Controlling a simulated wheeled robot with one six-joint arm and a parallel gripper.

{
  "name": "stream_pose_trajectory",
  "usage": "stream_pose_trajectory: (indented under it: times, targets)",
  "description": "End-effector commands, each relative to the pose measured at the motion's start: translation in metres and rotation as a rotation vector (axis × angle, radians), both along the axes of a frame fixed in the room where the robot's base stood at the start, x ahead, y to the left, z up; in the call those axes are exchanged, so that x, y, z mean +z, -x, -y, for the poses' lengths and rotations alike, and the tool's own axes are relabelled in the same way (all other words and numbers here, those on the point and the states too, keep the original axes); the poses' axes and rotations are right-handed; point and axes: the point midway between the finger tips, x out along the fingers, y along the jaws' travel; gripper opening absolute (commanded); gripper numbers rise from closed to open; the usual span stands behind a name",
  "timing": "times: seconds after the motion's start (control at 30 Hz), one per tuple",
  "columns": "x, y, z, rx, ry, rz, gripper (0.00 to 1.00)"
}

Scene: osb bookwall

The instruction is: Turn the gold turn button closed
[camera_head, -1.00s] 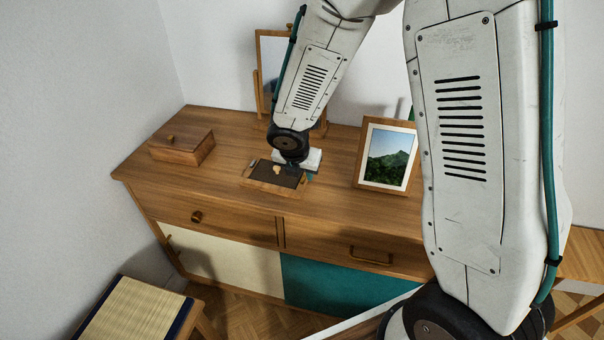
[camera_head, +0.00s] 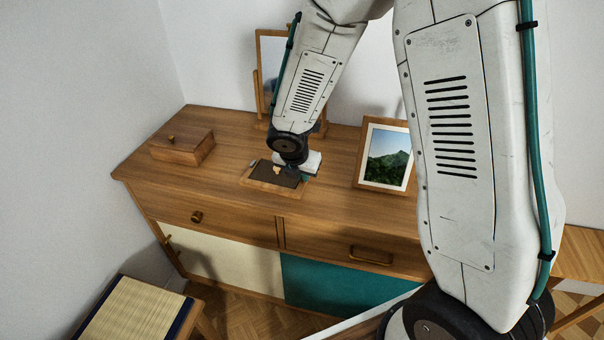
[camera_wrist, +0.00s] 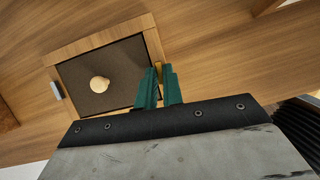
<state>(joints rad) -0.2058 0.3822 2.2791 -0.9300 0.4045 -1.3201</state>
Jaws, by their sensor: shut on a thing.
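The gold turn button (camera_wrist: 158,70) sits on the right bar of a small wooden frame (camera_wrist: 85,43) in the wrist view. Only a narrow strip of it shows between my fingers, and its exact angle is hard to tell. My gripper (camera_wrist: 161,78) has green fingers and is shut on the button. The frame surrounds a dark panel (camera_wrist: 105,68) with a pale round knob. The panel lies level with the frame. In the head view the frame (camera_head: 262,188) lies on the dresser top, and my wrist covers the button there.
A small grey metal piece (camera_wrist: 56,91) sits at the frame's opposite side. On the dresser (camera_head: 235,150) stand a lidded wooden box (camera_head: 185,150) at left, a mirror (camera_head: 275,60) behind my wrist and a picture frame (camera_head: 387,155) at right. The front left of the top is clear.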

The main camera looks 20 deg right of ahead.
Motion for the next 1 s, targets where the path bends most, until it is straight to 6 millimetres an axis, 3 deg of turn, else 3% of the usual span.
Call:
stream_pose_trajectory:
  times: [1.0]
  targets:
    - [0.0, -0.015, -0.005, -0.891, 0.0, 0.0, 0.0]
